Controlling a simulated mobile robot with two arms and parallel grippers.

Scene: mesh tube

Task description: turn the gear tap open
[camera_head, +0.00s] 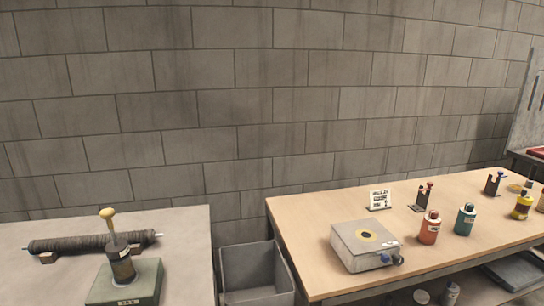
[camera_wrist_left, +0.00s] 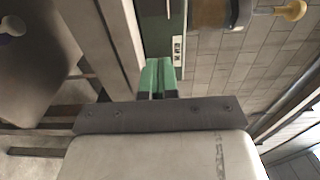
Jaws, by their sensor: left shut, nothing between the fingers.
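A green block (camera_head: 125,282) with a white label stands on the grey table at the left. A dark cylinder (camera_head: 120,262) rises from it, topped by a yellow knob (camera_head: 108,220) on a stem. A grey box (camera_head: 365,244) with a yellow disc on the wooden table has a small blue-grey knob (camera_head: 397,259) at its front right. I cannot tell which part is the gear tap. My left gripper (camera_wrist_left: 160,64) is shut and empty, its green fingertips pointing toward the green block (camera_wrist_left: 162,20). The yellow knob (camera_wrist_left: 291,10) shows at upper right there. No gripper shows in the head view.
A dark mesh-like roll (camera_head: 90,241) lies on supports on the left table (camera_head: 185,230). A grey bin (camera_head: 255,273) stands between the tables. The wooden table (camera_head: 310,220) carries an orange bottle (camera_head: 430,228), a teal bottle (camera_head: 465,219), a yellow bottle (camera_head: 523,205) and a sign (camera_head: 379,199).

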